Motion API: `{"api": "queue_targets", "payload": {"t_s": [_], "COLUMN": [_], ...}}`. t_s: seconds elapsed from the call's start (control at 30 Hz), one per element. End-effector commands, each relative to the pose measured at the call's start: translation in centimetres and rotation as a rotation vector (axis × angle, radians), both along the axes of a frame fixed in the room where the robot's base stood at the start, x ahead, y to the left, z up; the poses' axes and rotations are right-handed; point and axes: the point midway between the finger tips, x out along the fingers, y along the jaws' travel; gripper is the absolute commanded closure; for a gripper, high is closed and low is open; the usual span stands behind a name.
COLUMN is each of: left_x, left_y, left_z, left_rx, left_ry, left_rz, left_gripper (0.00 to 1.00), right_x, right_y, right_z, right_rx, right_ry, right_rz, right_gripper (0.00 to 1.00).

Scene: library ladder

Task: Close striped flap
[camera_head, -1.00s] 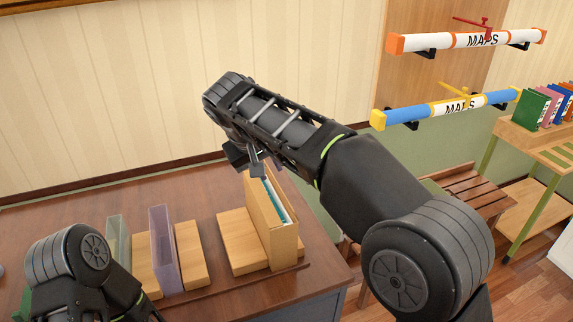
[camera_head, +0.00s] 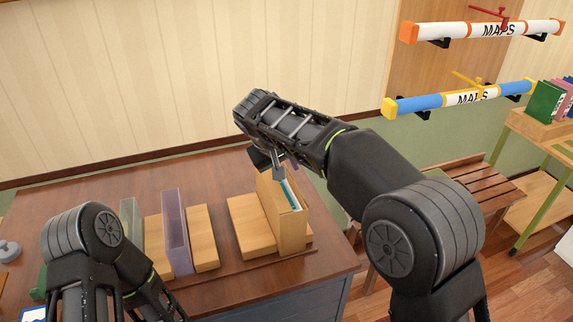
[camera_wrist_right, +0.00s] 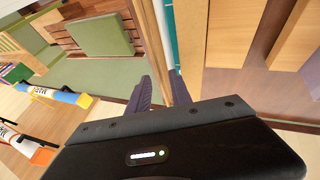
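No striped flap can be made out in either view. A light wooden upright file box (camera_head: 290,229) with white and teal contents stands on the brown desk (camera_head: 235,289). My right gripper (camera_head: 279,172) is at the top of this box, partly hidden by its own wrist. In the right wrist view, its two dark purple fingers (camera_wrist_right: 162,91) lie on either side of a thin wooden wall of the box (camera_wrist_right: 157,45). Whether they press on it is not clear. My left arm is at the lower left; its gripper is not visible.
Left of the box are flat wooden blocks (camera_head: 202,238), a translucent purple upright panel (camera_head: 176,232) and a greenish one (camera_head: 130,225). Two map tubes (camera_head: 480,33) (camera_head: 460,98) hang on the wall. A slatted bench (camera_head: 470,183) stands right of the desk.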

Motion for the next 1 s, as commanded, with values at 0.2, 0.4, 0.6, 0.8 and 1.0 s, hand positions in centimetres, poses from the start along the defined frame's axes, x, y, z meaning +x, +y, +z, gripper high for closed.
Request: {"api": "queue_targets", "payload": {"t_s": [0.2, 0.4, 0.6, 0.8, 1.0], "left_x": [-0.02, -0.02, -0.02, -0.01, -0.01], "left_y": [0.02, 0.01, 0.01, 0.01, 0.00], "left_z": [0.06, 0.06, 0.06, 0.06, 0.07], "left_rx": [0.001, 0.001, 0.000, 0.000, 0.000], "left_ry": [0.000, 0.000, 0.000, 0.000, 0.000], "left_rz": [0.000, 0.000, 0.000, 0.000, 0.000], "left_gripper": [1.00, 1.00, 1.00, 1.00, 1.00], "right_x": [0.23, 0.22, 0.22, 0.21, 0.20], "right_y": [-0.15, -0.13, -0.12, -0.11, -0.11], "right_z": [-0.45, -0.44, -0.42, -0.42, -0.41], "right_rx": [0.000, 0.000, 0.000, 0.000, 0.000], "right_ry": [0.000, 0.000, 0.000, 0.000, 0.000], "right_rz": [-0.001, -0.001, -0.001, -0.001, -0.001], "right_gripper": [0.75, 0.81, 0.97, 1.00, 1.00]}}
